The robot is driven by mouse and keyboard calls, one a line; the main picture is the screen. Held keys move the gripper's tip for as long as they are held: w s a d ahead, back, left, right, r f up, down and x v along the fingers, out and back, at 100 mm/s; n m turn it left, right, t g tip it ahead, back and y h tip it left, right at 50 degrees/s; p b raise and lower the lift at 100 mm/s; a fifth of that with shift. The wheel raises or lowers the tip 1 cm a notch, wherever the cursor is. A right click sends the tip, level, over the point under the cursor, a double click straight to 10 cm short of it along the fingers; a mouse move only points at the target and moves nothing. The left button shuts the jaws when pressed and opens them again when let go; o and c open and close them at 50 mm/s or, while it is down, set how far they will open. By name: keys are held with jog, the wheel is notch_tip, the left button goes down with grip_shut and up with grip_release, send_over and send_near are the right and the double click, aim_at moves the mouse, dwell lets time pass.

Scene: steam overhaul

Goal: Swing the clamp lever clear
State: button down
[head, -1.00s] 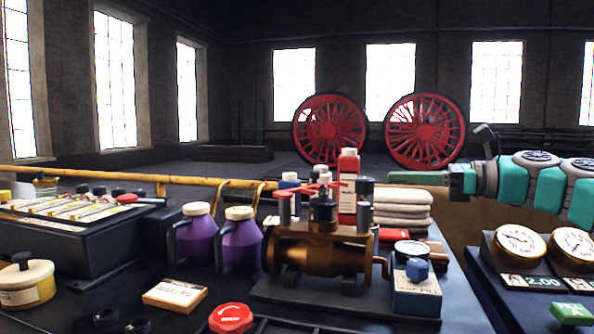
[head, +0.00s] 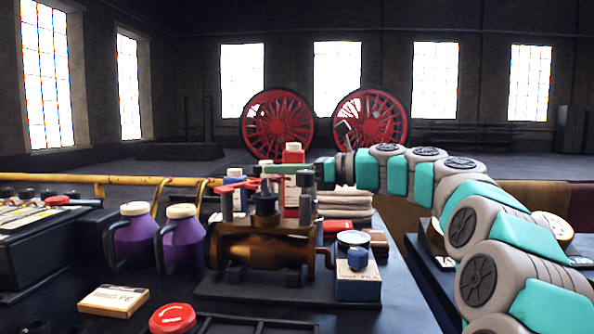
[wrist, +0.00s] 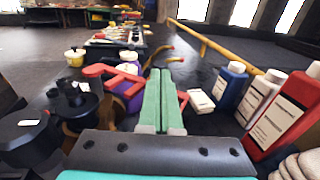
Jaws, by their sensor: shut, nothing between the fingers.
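A brass cylinder assembly (head: 265,247) lies on a dark base plate, with dark posts and a black cap on top. A red lever (head: 238,185) shows above its top left; the wrist view shows a red lever (wrist: 112,76) left of my fingers. My gripper (head: 268,168) reaches in from the right above the assembly, its green fingers pointing left. In the wrist view the fingers (wrist: 164,85) are pressed together and empty, with red also showing close on their right. Whether they touch the lever is unclear, as they hide part of it.
Red and white bottles (head: 293,154) stand close behind the assembly. Two purple jugs (head: 183,240) stand to its left and a blue box (head: 358,278) to its right. Folded cloths (head: 345,203) lie behind right.

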jog(key=shift+w+a, duration=0.1)
jog(key=shift+a, duration=0.15)
jog(key=shift+w+a, duration=0.1)
jog(key=w+x, duration=0.1)
jog(key=x, duration=0.5)
jog(key=shift+w+p, duration=0.2)
jog(key=shift+p, duration=0.2)
dwell(0.3)
jog(key=shift+r, duration=0.1)
dwell(0.3)
